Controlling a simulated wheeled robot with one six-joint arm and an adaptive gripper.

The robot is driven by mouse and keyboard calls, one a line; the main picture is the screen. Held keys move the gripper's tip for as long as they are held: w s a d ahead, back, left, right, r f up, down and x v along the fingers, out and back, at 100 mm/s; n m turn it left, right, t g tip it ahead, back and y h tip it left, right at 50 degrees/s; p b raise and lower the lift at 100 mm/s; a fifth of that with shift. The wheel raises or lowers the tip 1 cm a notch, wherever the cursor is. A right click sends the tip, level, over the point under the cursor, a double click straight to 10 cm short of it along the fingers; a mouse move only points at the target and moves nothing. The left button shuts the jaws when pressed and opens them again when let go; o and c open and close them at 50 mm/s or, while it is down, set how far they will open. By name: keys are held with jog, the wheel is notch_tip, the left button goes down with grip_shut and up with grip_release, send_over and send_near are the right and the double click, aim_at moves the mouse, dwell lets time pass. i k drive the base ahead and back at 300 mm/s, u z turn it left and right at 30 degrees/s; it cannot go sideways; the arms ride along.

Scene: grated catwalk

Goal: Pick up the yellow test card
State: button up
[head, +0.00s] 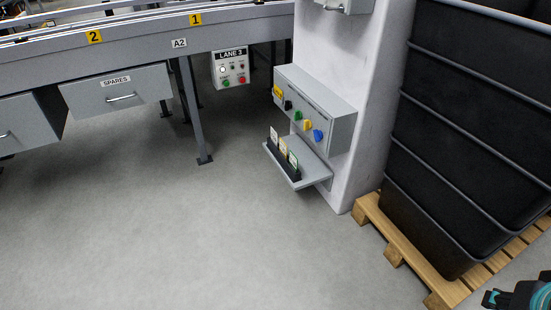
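A small dark rack (284,160) holds a few upright cards on a grey shelf (312,172) fixed to the white pillar. The middle card (283,148) looks yellowish, and I take it for the yellow test card; its print is too small to read. One card (274,135) stands on its left and a card with green on it (293,159) stands on its right. A black and teal part at the bottom right corner (518,297) seems to be my gripper, cut off by the frame edge. It is far from the cards, and its fingers cannot be made out.
A grey control box (315,100) with coloured knobs sits just above the shelf. A tall black bin (465,130) on a wooden pallet (395,252) stands to the right. A conveyor (140,40) with drawers is at the back left. The floor in front is clear.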

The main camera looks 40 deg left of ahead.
aim_at(284, 147)
jog(key=k, duration=0.9)
jog(key=u, duration=0.9)
jog(key=i, duration=0.75)
jog(key=u, duration=0.55)
jog(key=i, duration=0.75)
jog(key=z, duration=0.85)
jog(key=i, duration=1.1)
jog(key=z, duration=0.2)
